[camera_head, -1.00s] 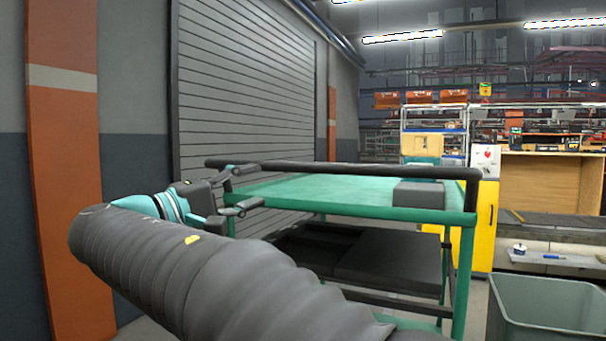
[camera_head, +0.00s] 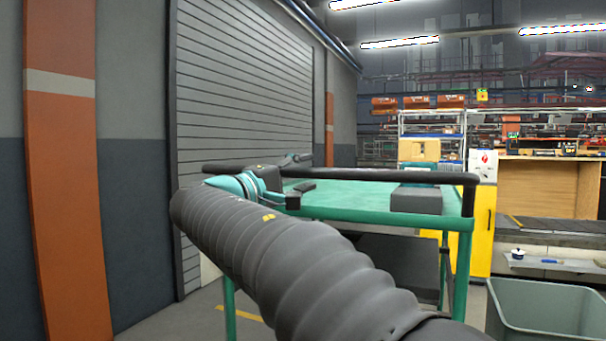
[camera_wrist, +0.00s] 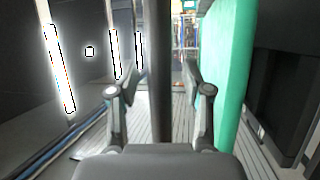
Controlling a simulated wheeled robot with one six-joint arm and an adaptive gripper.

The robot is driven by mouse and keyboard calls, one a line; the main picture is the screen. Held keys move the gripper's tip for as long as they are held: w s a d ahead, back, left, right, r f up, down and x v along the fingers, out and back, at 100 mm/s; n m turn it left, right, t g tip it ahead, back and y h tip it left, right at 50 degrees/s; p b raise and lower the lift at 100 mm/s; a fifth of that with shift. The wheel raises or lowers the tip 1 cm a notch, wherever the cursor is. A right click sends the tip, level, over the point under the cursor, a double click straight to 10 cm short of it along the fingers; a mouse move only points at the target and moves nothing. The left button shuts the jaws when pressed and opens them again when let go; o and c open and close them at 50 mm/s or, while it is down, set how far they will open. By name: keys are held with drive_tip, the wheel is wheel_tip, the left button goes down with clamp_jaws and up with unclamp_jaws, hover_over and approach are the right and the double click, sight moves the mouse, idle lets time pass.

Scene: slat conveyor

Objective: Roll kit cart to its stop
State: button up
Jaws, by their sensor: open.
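The kit cart has a green top (camera_head: 350,196), green legs and a dark push bar (camera_head: 400,176) along its near edge. A grey box (camera_head: 416,199) sits on the right of the top. My gripper (camera_head: 299,173) is at the left half of the bar, with one finger above it and one below. In the wrist view my gripper (camera_wrist: 160,92) is open, and the dark bar (camera_wrist: 160,50) runs between its two fingers. My arm hides the cart's lower left. I cannot tell whether the fingers touch the bar.
A grey shutter (camera_head: 245,90) and an orange pillar (camera_head: 60,190) stand at the left. A grey-green bin (camera_head: 545,310) stands right of the cart. A yellow cabinet (camera_head: 481,232) and a conveyor (camera_head: 550,232) lie beyond it. Floor shows left of the cart.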

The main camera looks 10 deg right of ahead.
clamp_jaws()
drive_tip(key=shift+w, duration=0.1)
idle(0.3)
